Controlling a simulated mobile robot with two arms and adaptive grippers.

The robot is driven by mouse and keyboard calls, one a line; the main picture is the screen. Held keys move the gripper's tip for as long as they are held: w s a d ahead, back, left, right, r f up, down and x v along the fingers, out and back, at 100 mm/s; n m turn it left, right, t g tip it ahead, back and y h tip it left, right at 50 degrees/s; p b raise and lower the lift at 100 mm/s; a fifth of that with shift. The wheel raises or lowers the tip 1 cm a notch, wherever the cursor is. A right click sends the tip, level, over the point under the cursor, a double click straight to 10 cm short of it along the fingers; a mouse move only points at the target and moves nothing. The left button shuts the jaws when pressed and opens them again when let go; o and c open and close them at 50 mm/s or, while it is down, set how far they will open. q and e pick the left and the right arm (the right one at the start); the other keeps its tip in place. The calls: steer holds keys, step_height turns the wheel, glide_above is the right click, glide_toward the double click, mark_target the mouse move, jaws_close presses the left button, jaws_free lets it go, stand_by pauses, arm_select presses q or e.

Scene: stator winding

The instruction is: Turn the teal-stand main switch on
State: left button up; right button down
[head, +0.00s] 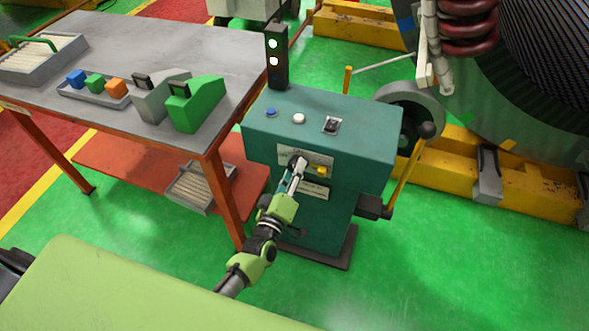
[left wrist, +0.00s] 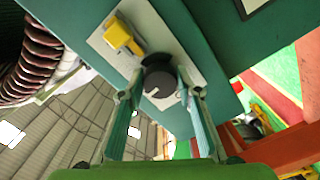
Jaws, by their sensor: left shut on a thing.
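The teal stand (head: 350,135) is in the middle of the head view. A pale plate (head: 312,155) on its front face carries the main switch and a yellow part (head: 322,171). In the left wrist view the switch is a round dark knob (left wrist: 160,80) with a light mark, and the yellow part (left wrist: 122,36) is beside it. My left gripper (head: 299,168) is shut on the knob, with one finger at each side in the left wrist view (left wrist: 160,92). In the head view the gripper mostly hides the knob. My right gripper is not in view.
The stand's top has a blue button (head: 271,112), a white button (head: 299,118) and a small toggle (head: 331,125). A lamp tower (head: 277,60) shows two lit lamps. A grey workbench (head: 130,40) is at left, and a lever (head: 408,165) is at the stand's right.

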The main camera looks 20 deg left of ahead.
arm_select(q)
steer(key=shift+f+m, duration=0.15)
steer(key=shift+m, duration=0.35)
steer(key=o, duration=1.1)
steer(key=shift+s, duration=0.1)
steer(key=s, duration=1.2)
steer(key=shift+a, duration=0.2)
